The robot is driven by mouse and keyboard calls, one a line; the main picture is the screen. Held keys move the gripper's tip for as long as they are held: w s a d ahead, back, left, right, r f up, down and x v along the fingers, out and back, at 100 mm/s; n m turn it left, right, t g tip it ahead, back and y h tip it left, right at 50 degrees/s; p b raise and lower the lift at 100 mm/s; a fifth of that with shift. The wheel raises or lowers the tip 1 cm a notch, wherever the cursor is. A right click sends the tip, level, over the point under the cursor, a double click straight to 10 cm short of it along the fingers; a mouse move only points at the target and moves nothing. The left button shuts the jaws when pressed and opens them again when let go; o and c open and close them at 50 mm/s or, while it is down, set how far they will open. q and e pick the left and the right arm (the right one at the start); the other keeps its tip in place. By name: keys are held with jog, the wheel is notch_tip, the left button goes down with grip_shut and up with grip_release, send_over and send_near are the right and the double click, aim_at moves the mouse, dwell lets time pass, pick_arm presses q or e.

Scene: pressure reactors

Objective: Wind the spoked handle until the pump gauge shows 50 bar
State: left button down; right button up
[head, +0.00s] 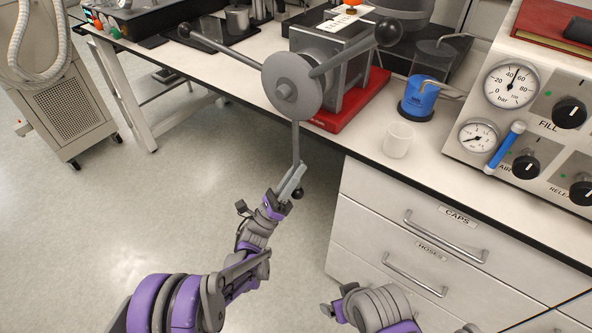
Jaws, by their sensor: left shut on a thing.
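The spoked handle (293,84) is a grey hub with three spokes ending in black knobs, on the front of a grey boxy pump (345,65). One spoke points upper left, one upper right, one down toward me. My left gripper (291,184) is shut on the lower spoke, just above its knob. The larger round gauge (511,86), marked in bar, is on the panel at right. Its needle points up, around the middle of the scale; I cannot read it exactly. My right arm is at the bottom, low in front of the drawers; its fingertips are not clearly visible.
The pump stands on a red base (352,104) on the white bench (250,105). A blue container (419,100) and a white cup (398,140) stand to its right. Drawers (440,235) fill the space below right. Floor is open below left.

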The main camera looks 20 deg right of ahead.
pick_arm(q)
jog(key=shift+w+r, duration=0.1)
jog(key=c, duration=0.8)
grip_release()
jog(key=p+v, duration=0.1)
jog(key=v, duration=1)
jog(key=shift+d, duration=0.1)
